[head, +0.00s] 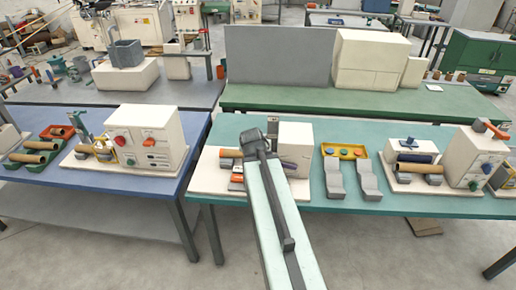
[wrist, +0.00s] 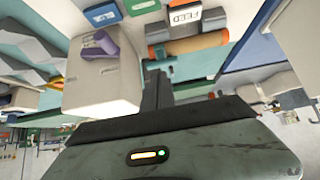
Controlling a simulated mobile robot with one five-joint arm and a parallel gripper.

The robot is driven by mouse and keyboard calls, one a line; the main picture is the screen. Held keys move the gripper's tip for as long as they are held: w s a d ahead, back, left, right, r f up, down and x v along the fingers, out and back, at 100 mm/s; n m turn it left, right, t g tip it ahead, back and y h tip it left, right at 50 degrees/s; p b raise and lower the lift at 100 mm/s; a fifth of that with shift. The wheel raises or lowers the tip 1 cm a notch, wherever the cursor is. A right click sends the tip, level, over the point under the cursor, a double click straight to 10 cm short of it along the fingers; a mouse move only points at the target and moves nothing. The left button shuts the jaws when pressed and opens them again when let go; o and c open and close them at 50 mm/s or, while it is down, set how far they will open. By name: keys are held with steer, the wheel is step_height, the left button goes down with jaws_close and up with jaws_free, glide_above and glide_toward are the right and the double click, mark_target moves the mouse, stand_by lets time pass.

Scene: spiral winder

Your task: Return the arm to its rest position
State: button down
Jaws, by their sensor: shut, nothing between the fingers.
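My arm (head: 282,225) reaches forward over the teal bench in the head view, and its dark end stands in front of a white machine box (head: 295,150). My gripper (wrist: 156,85) shows in the wrist view as dark fingers closed together, holding nothing. In that view the fingers overlap the edge of the white box (wrist: 110,85), which carries a purple knob (wrist: 98,45). An orange-brown tube (wrist: 197,44) lies close by the fingertips; I cannot tell the gap. The arm hides part of the box in the head view.
The teal bench (head: 345,205) also holds a yellow tray (head: 344,151), grey blocks (head: 366,178) and another white machine (head: 474,157) at right. A blue bench (head: 110,190) with a white machine (head: 152,137) stands at left. A gap of floor lies between the benches.

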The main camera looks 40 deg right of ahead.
stand_by(0.3)
steer(key=w+a+f+n+y, duration=0.2)
steer(key=a, duration=1)
steer(key=w+a+f+n+y, duration=0.1)
steer(key=w+a+n, duration=0.1)
steer(key=a, duration=1)
steer(key=s+a+f+n+g+y, duration=0.2)
steer(key=s+a+g, duration=0.4)
steer(key=s+a, duration=0.3)
steer(key=shift+s+f+n+y, duration=0.3)
steer(key=shift+s+f+n, duration=0.4)
steer(key=shift+s+n, duration=0.5)
